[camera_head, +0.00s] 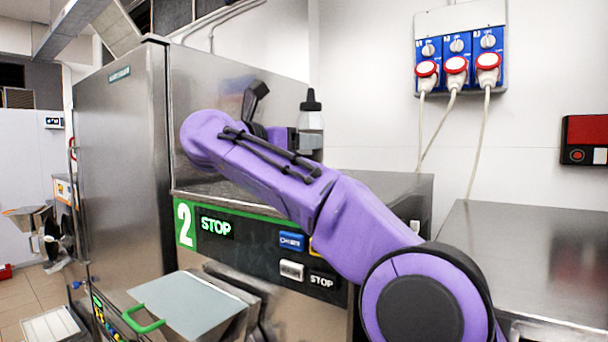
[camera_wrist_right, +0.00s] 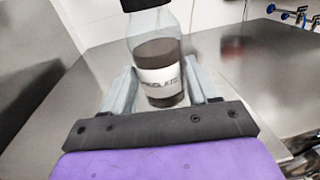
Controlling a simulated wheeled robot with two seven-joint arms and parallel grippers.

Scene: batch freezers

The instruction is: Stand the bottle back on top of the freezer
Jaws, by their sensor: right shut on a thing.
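The bottle (camera_head: 311,128) is clear with a black cap and stands upright above the rear of the steel freezer top (camera_head: 395,184). In the right wrist view the bottle (camera_wrist_right: 160,52) has dark contents and a white label. My right gripper (camera_wrist_right: 163,88) is shut on its lower part, one finger on each side. In the head view the right gripper (camera_head: 291,138) is mostly behind my purple forearm, which also hides the bottle's base. I cannot tell whether the base touches the top. My left gripper is not in view.
A tall steel cabinet (camera_head: 120,170) stands left of the freezer's control panel (camera_head: 255,238). A white wall with blue sockets (camera_head: 456,48) and hanging cables is behind. A steel counter (camera_head: 535,250) to the right is bare. The freezer top right of the bottle looks clear.

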